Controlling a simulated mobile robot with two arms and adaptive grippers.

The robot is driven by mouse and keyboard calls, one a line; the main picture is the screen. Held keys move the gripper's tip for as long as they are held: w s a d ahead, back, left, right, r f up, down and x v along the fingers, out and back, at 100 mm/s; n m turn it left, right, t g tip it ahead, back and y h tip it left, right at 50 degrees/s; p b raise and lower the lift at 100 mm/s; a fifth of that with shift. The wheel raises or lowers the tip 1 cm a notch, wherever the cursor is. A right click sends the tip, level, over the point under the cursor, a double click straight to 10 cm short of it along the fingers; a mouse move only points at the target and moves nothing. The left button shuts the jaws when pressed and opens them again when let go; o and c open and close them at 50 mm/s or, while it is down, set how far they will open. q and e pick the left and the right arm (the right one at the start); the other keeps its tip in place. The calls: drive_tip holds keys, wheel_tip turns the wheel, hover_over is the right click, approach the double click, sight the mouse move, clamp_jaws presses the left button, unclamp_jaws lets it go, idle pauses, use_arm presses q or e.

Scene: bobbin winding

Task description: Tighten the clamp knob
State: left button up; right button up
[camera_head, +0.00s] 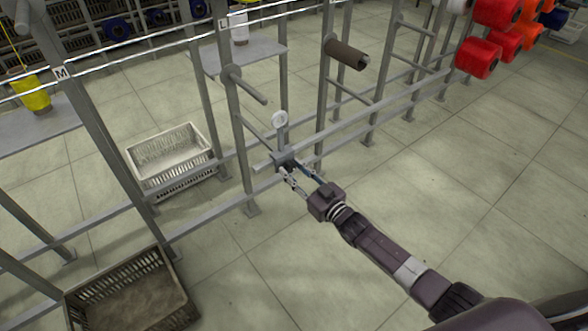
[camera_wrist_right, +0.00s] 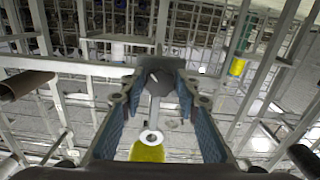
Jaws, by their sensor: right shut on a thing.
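The clamp knob (camera_head: 284,158) is a dark grey piece on the horizontal rail of the metal frame, near the middle of the head view. A short upright with a white ring (camera_head: 279,119) stands just above it. My right gripper (camera_head: 290,169) reaches it from the lower right, with its fingers on either side. In the right wrist view the dark knob (camera_wrist_right: 158,78) sits between the blue-padded fingertips (camera_wrist_right: 160,88), and the gripper is shut on it. The fingers hide the knob's sides. My left gripper is not in view.
Grey posts and rails surround the clamp. A brown tube (camera_head: 345,54) sits on a peg at upper right. A white crate (camera_head: 172,185) and a brown crate (camera_head: 180,285) stand at left. Red spools (camera_head: 478,59) hang at upper right. The floor at right is clear.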

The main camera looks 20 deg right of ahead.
drive_tip(key=m, duration=0.3)
drive_tip(key=shift+f, duration=0.1)
drive_tip(key=shift+s+m, duration=0.1)
drive_tip(key=shift+m, duration=1.1)
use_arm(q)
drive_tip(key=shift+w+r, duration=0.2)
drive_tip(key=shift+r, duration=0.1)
use_arm(e)
drive_tip(key=shift+m, duration=1.6)
